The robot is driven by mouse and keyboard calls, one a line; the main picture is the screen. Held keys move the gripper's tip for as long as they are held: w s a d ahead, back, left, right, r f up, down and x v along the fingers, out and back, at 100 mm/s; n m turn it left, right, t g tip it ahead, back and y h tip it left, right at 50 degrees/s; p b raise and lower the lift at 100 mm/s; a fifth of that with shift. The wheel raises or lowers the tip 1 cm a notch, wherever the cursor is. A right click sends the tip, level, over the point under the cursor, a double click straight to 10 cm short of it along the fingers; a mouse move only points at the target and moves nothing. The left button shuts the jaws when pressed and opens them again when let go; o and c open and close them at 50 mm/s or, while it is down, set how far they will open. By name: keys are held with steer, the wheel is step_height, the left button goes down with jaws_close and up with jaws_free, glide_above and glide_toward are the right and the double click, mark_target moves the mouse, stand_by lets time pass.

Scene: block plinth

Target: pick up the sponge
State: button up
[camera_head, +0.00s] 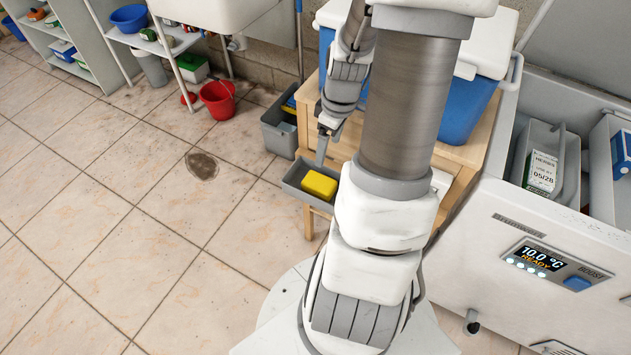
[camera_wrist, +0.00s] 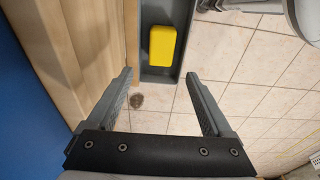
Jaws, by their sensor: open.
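The yellow sponge (camera_head: 319,185) lies in a shallow grey tray (camera_head: 296,185) at the side of a wooden stand. In the wrist view the sponge (camera_wrist: 162,43) lies in the tray (camera_wrist: 153,75), beyond my fingertips. My gripper (camera_wrist: 158,75) is open, with nothing between its two fingers. The sponge is apart from the fingers.
The wooden stand (camera_head: 463,160) carries a blue and white cooler (camera_head: 468,108). A grey bin (camera_head: 279,130) stands on the floor behind the tray. A red bucket (camera_head: 218,99) stands further left. A white chest with a display (camera_head: 535,257) is at right. The tiled floor at left is clear.

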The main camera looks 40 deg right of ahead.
steer(key=b, duration=0.4)
glide_toward(319, 181)
step_height(319, 181, down, 5)
steer(key=shift+w, duration=0.15)
steer(key=shift+w+a+f+b, duration=0.15)
steer(key=shift+f+b, duration=0.45)
steer(key=shift+f, duration=0.7)
steer(key=shift+w+a+f+b, duration=0.15)
steer(key=shift+f+b, duration=0.4)
steer(key=shift+f, duration=0.7)
steer(key=shift+f, duration=0.1)
steer(key=c, duration=1.1)
step_height(319, 181, up, 10)
steer(key=p, duration=0.4)
